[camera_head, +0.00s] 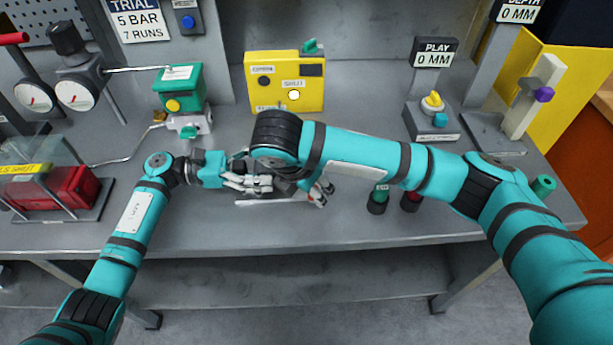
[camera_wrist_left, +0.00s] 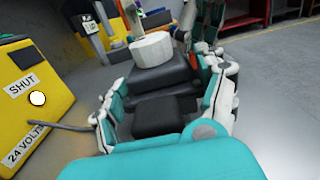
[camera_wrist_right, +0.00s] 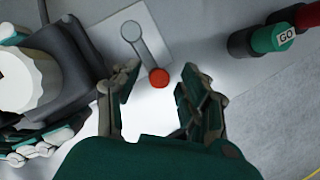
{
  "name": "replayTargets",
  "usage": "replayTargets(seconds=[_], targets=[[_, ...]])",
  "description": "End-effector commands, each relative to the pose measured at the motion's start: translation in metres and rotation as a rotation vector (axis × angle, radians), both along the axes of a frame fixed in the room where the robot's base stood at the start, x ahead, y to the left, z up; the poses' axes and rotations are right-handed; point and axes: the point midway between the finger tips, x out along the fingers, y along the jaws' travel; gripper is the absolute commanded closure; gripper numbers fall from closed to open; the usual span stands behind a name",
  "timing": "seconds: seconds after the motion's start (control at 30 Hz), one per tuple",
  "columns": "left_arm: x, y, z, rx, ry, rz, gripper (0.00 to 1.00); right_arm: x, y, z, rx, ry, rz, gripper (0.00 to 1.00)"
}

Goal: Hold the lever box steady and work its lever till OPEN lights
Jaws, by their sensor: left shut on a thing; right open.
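The lever box is a dark block with a white round part on it, between my left gripper's fingers in the left wrist view (camera_wrist_left: 160,78). My left gripper (camera_head: 258,184) is shut on it on the bench. The lever (camera_wrist_right: 144,52) is a grey arm with a red knob (camera_wrist_right: 159,78) on its end. My right gripper (camera_wrist_right: 158,84) is open, with the knob between its fingertips; I cannot tell if either finger touches it. My right arm hides much of the box in the head view. On the yellow box (camera_head: 284,104), the SHUT lamp (camera_head: 294,95) is lit and the OPEN lamp (camera_head: 263,81) is dark.
A green GO button (camera_wrist_right: 280,38) and a red button (camera_head: 411,200) stand right of my right gripper. A green-topped valve unit (camera_head: 180,88) stands behind my left gripper. A PLAY stand (camera_head: 432,120) is at the right. The bench front is clear.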

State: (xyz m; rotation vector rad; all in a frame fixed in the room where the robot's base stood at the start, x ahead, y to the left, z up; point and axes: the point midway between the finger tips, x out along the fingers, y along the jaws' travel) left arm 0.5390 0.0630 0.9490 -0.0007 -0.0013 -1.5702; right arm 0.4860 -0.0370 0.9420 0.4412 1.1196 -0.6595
Motion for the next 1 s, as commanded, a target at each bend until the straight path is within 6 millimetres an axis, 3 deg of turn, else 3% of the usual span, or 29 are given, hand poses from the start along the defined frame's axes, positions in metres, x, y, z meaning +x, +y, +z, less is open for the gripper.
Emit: replayTargets(seconds=[0.5, 0.7, 0.97, 1.0], targets=[[-0.001, 0.000, -0.005, 0.009, 0.005, 0.001, 0.85, -0.027, 0.025, 0.089, 0.000, -0.007, 0.003, 0.56], [-0.001, 0.001, -0.005, 0.010, 0.005, 0.001, 0.85, -0.032, 0.029, 0.103, 0.000, -0.003, 0.001, 0.56], [-0.001, 0.000, -0.005, 0.010, 0.005, 0.001, 0.85, -0.033, 0.029, 0.104, 0.000, -0.003, 0.001, 0.56], [-0.001, 0.000, -0.005, 0.010, 0.005, 0.001, 0.85, -0.033, 0.029, 0.104, 0.001, -0.002, 0.001, 0.60]])
